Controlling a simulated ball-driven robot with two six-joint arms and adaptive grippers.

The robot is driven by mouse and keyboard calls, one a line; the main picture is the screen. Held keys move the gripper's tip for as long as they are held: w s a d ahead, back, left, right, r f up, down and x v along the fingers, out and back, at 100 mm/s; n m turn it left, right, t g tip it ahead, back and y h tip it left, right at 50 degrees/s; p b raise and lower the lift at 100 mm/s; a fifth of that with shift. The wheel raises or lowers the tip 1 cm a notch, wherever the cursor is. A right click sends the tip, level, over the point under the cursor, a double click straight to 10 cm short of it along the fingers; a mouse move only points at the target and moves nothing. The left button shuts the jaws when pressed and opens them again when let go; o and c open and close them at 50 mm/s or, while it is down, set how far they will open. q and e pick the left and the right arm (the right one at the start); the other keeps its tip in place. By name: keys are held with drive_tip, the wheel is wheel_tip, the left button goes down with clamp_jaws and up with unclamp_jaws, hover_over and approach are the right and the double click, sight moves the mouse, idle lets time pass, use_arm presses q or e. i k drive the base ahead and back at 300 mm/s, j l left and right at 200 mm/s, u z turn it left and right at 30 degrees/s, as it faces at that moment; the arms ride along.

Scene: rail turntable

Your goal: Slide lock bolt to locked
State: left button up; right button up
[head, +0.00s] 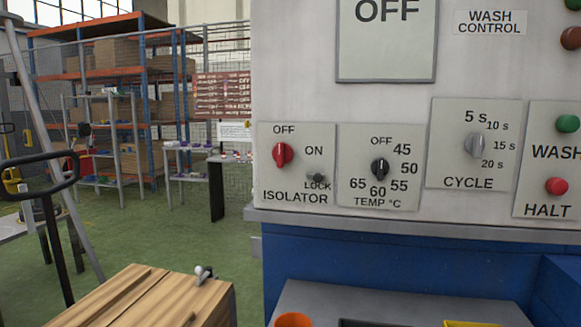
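The lock bolt (317,178) is a small grey and dark piece at the lower right of the isolator plate (270,189), just above the word LOCK. It is too small to tell which way it is slid. A red isolator switch (283,155) sits up and left of the bolt, below the OFF label, with ON marked to its right. Neither of my grippers shows in the head view, and nothing touches the bolt.
Right of the isolator are a black temperature knob (379,169), a grey cycle knob (474,146) and a red HALT button (557,186). A ledge (420,225) runs below the plates. A wooden block or crate (150,297) stands at lower left. Green floor (190,230) lies open beyond.

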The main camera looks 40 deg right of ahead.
sight(318, 177)
drive_tip(key=z, duration=1.25)
